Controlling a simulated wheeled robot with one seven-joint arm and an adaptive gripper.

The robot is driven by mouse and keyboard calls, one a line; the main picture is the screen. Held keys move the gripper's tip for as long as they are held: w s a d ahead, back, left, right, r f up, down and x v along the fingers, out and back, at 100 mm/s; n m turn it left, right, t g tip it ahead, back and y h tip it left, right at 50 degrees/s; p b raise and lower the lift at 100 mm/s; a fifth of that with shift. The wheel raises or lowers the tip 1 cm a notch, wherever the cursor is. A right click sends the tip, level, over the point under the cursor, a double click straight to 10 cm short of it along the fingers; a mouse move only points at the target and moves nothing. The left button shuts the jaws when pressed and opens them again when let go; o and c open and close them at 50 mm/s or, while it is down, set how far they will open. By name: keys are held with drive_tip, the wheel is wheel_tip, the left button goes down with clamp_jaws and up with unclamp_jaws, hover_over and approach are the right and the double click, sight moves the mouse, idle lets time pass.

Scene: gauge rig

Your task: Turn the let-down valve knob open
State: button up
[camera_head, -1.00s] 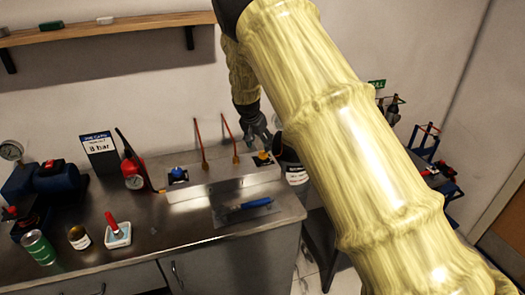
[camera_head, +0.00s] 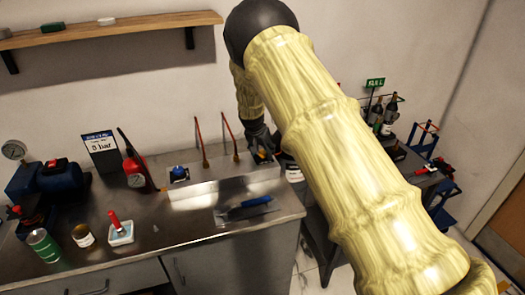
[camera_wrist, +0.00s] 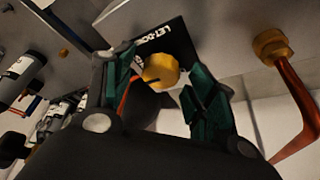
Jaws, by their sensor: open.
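The let-down valve knob is a yellow-orange knob (camera_wrist: 161,70) in the wrist view, in front of a black label plate (camera_wrist: 172,42) with white lettering that reads in part "LET-DO". My gripper (camera_wrist: 158,82) is open, with its two dark green-padded fingers on either side of the knob. I cannot tell whether either finger touches it. In the head view my gripper (camera_head: 262,150) is at the right end of the metal manifold block (camera_head: 225,184) and hides most of the knob there.
A copper pipe (camera_wrist: 293,95) rises close beside my gripper. A blue knob (camera_head: 179,172) sits at the block's left end.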

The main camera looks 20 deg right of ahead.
drive_tip(key=c, duration=1)
drive_tip(key=shift+c, duration=0.2)
drive_tip(key=shift+n, duration=0.3)
drive_tip(key=n+y+b, duration=0.1)
drive_tip(key=n, duration=0.2)
drive_tip(key=shift+d+n+t+b, duration=0.1)
drive_tip(key=shift+n+t+b, duration=0.2)
drive_tip(key=shift+t+b, duration=0.1)
drive_tip(key=n+y, duration=0.1)
drive_tip(key=n, duration=0.1)
drive_tip(key=n+y+b, duration=0.1)
drive_tip(key=n, duration=0.1)
drive_tip(key=shift+d+t, duration=0.15)
drive_tip(key=shift+t, duration=0.15)
drive_tip(key=n+y+b, duration=0.1)
drive_tip(key=n+y, duration=0.1)
drive_tip(key=n, duration=0.3)
drive_tip(key=shift+d+n, duration=0.1)
drive_tip(key=shift+n, duration=0.3)
drive_tip(key=shift+n+g+y+b, duration=0.7)
drive_tip(key=shift+n+b, duration=0.05)
drive_tip(key=shift+n, duration=1.15)
